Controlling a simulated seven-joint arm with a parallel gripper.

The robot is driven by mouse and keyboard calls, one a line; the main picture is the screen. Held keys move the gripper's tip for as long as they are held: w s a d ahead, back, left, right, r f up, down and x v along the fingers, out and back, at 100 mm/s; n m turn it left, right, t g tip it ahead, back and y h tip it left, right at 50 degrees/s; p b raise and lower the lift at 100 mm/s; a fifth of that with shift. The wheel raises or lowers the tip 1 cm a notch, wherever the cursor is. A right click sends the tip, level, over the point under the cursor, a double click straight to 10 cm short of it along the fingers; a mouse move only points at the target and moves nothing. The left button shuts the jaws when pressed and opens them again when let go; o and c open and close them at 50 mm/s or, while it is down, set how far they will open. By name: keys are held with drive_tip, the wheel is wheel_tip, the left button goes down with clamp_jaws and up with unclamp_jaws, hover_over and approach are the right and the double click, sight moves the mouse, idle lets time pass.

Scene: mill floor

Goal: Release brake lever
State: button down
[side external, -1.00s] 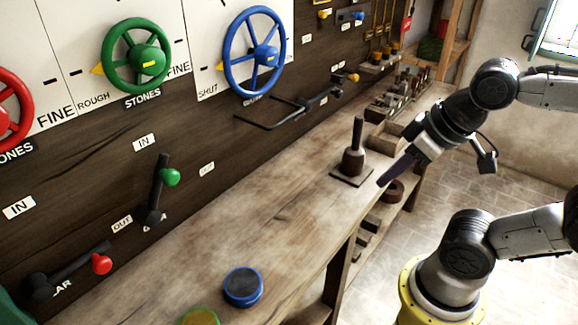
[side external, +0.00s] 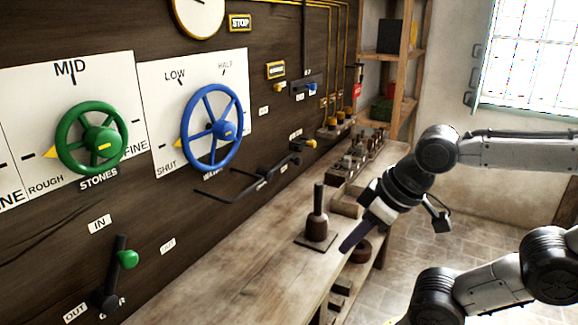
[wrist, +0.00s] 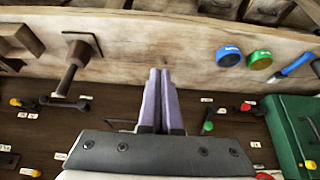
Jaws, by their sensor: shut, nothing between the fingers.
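No label reading "brake" is legible, so I cannot tell for sure which lever is the brake lever. A long black bent lever (side external: 262,178) sticks out from the dark wall panel, with a yellow-knobbed lever (side external: 310,144) beside its far end. A black lever with a green knob (side external: 127,259) stands nearly upright at lower left; a green knob also shows in the wrist view (wrist: 208,126). My gripper (side external: 345,248) is over the bench's front edge, near the wooden-handled block, apart from the levers. Its purple fingers (wrist: 159,75) are closed together and empty.
A dark upright handle on a square plate (side external: 317,238) stands on the wooden bench (side external: 215,300). Green (side external: 92,140) and blue (side external: 212,128) handwheels project from the wall. Blue (wrist: 229,55) and green (wrist: 259,60) round tins sit on the bench.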

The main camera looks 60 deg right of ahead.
drive_tip(key=w+a+r+m+t+y, duration=0.1)
drive_tip(key=w+r+m+t+y, duration=0.1)
drive_tip(key=w+r+m, duration=0.95)
drive_tip(key=w+d+m+t+h, duration=0.1)
drive_tip(key=w+d+m, duration=1.1)
drive_tip(key=w, duration=0.3)
drive_tip(key=w+d+f+m+h, duration=0.1)
drive_tip(key=w+d+f+m, duration=0.15)
drive_tip(key=d, duration=0.45)
drive_tip(key=w+d+f+m, duration=0.1)
drive_tip(key=d+f+m, duration=0.2)
drive_tip(key=d, duration=0.4)
drive_tip(key=w+d+f+m+h, duration=0.1)
drive_tip(key=w+d+f+m, duration=0.15)
drive_tip(key=d, duration=0.35)
drive_tip(key=s+d+f+m, duration=0.2)
drive_tip(key=s+d+f, duration=0.1)
drive_tip(key=d+f, duration=0.2)
drive_tip(key=s+d+f+m+g, duration=0.1)
drive_tip(key=s+d+f+m, duration=0.1)
drive_tip(key=s+d+f, duration=0.2)
drive_tip(key=d+f, duration=0.2)
drive_tip(key=d, duration=0.2)
drive_tip(key=shift+s, duration=0.2)
